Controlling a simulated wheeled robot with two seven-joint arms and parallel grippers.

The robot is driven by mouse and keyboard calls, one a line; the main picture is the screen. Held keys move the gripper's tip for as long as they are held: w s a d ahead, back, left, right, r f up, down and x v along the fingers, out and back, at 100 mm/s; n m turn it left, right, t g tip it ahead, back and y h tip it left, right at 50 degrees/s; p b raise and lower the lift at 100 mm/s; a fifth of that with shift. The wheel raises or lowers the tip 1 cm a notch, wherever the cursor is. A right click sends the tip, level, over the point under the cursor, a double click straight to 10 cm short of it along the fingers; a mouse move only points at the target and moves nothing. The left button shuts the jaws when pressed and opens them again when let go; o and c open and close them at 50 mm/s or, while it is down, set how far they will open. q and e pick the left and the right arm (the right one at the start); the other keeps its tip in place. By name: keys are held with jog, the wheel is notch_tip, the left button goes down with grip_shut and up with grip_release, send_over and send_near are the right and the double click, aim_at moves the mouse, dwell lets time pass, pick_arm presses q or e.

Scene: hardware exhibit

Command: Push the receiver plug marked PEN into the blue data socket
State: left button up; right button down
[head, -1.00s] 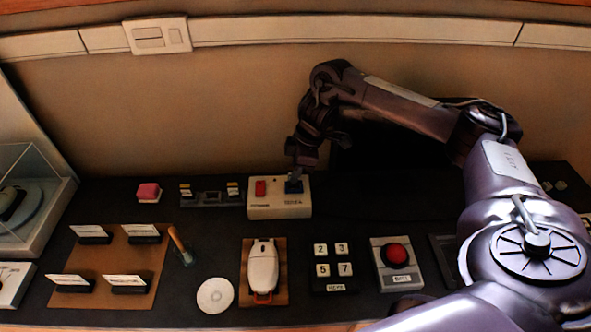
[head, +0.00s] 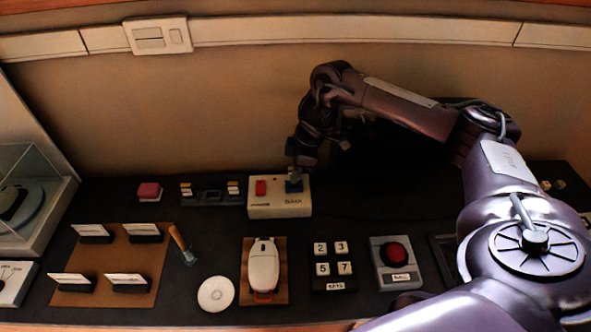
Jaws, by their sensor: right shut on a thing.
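A cream socket box (head: 280,208) stands at the back middle of the dark table. It has a red part (head: 261,187) on its left and the blue data socket (head: 294,186) on its right. My right gripper (head: 293,172) points down right over the blue socket. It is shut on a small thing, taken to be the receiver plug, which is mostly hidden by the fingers. The PEN mark cannot be read. I cannot tell how deep the plug sits in the socket. My left gripper is not in view.
Left of the box are a dark holder (head: 210,194) and a pink block (head: 149,192). In front are a white mouse-like device (head: 263,265), number keys (head: 333,265), a red button (head: 397,253), a white disc (head: 216,294) and a brown board (head: 110,262) with label cards.

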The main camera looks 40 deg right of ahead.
jog(key=shift+f+b, duration=0.35)
jog(key=shift+f, duration=0.6)
dwell(0.4)
jog(key=c, duration=1.3)
grip_release()
jog(key=shift+c, duration=0.2)
jog(key=shift+o, duration=0.4)
jog(key=o, duration=0.4)
jog(key=shift+r, duration=0.2)
jog(key=shift+r+p, duration=3.4)
jog(key=shift+p, duration=0.35)
